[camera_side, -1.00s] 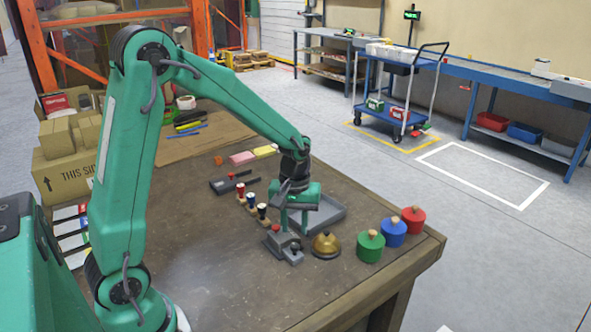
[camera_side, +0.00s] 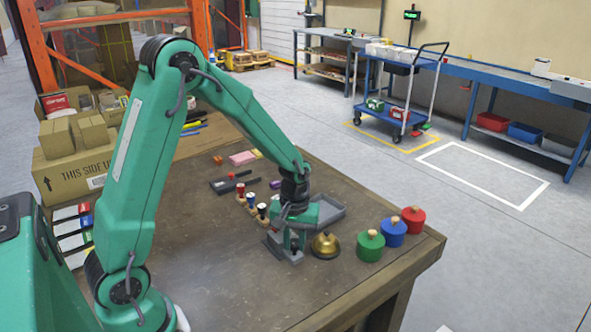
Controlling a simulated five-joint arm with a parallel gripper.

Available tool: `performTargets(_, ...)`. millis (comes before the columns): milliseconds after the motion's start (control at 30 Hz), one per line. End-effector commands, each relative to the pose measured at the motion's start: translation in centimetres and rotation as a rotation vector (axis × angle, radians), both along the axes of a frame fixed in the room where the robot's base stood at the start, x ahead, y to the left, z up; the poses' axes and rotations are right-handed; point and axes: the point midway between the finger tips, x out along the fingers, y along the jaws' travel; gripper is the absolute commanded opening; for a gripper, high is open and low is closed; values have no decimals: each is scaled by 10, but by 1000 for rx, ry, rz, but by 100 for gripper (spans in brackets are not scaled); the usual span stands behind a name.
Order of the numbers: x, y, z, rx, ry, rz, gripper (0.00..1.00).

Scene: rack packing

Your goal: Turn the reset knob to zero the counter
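A small grey device (camera_side: 291,257), which looks like the counter, stands on the brown workbench (camera_side: 215,290) to the left of a brass bell. My gripper (camera_side: 293,240) points down right over the device and covers most of its top. The reset knob cannot be made out behind the gripper. I cannot tell whether the fingers touch the knob or are closed around it.
The brass bell (camera_side: 325,247) stands close on the right. Green (camera_side: 370,247), blue (camera_side: 393,235) and red (camera_side: 413,221) lidded pots stand further right. A grey tray (camera_side: 327,211) lies behind the gripper. A wooden holder with small bottles (camera_side: 250,201) is at left. The front bench is clear.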

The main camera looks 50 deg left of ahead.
Motion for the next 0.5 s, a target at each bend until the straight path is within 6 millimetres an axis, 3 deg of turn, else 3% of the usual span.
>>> performTargets(500,0,0,0,0,0,-73,0)
